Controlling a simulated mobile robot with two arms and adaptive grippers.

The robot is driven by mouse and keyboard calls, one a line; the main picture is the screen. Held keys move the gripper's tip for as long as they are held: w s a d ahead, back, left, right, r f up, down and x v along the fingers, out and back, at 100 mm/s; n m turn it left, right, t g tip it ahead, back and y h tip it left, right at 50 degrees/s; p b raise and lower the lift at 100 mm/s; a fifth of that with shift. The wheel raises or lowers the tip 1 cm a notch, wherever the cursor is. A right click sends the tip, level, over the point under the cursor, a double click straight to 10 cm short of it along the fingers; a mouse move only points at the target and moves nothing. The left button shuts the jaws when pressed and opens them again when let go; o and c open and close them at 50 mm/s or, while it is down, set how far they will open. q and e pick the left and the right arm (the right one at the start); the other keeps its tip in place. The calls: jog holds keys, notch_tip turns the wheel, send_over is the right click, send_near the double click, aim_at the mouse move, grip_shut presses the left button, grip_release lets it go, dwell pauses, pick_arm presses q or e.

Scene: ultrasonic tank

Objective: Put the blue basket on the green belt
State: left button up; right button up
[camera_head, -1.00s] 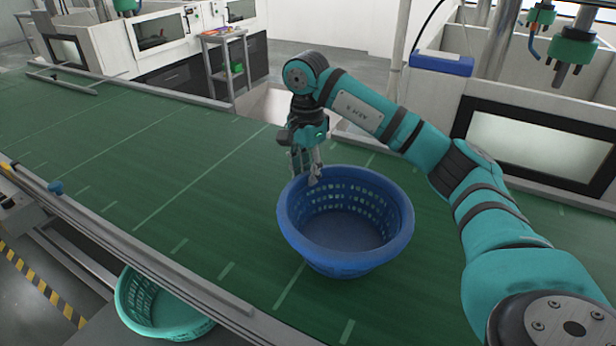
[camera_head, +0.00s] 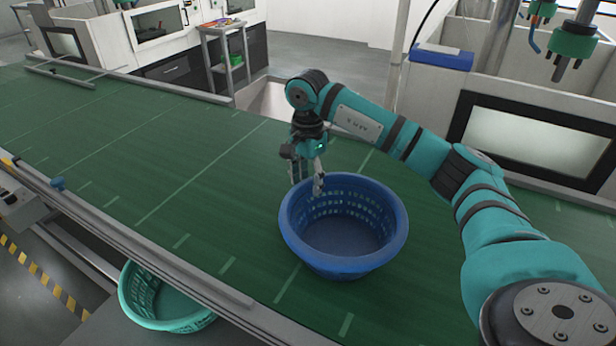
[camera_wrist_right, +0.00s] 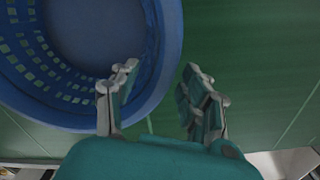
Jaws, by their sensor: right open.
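The blue basket (camera_head: 345,262) stands upright on the green belt (camera_head: 200,180). It is empty, round and has slotted walls. My right gripper (camera_head: 308,180) is at the basket's far left rim, pointing down, with its fingers apart. In the right wrist view, the blue basket (camera_wrist_right: 165,70) fills the upper left. There my open right gripper (camera_wrist_right: 163,95) has one finger over the inside of the basket and the other outside, over the green belt (camera_wrist_right: 260,60), with the rim between them. I cannot tell whether either finger touches the rim. My left gripper is not in view.
A teal basket (camera_head: 160,318) sits lower down, beyond the belt's near metal rail (camera_head: 150,260). White machines and tanks line the far side, with a blue box (camera_head: 441,57) on one. The belt left of the blue basket is clear.

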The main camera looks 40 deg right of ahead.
jog(key=shift+r, duration=0.5)
notch_tip(320, 180, up, 11)
jog(key=shift+b, duration=0.45)
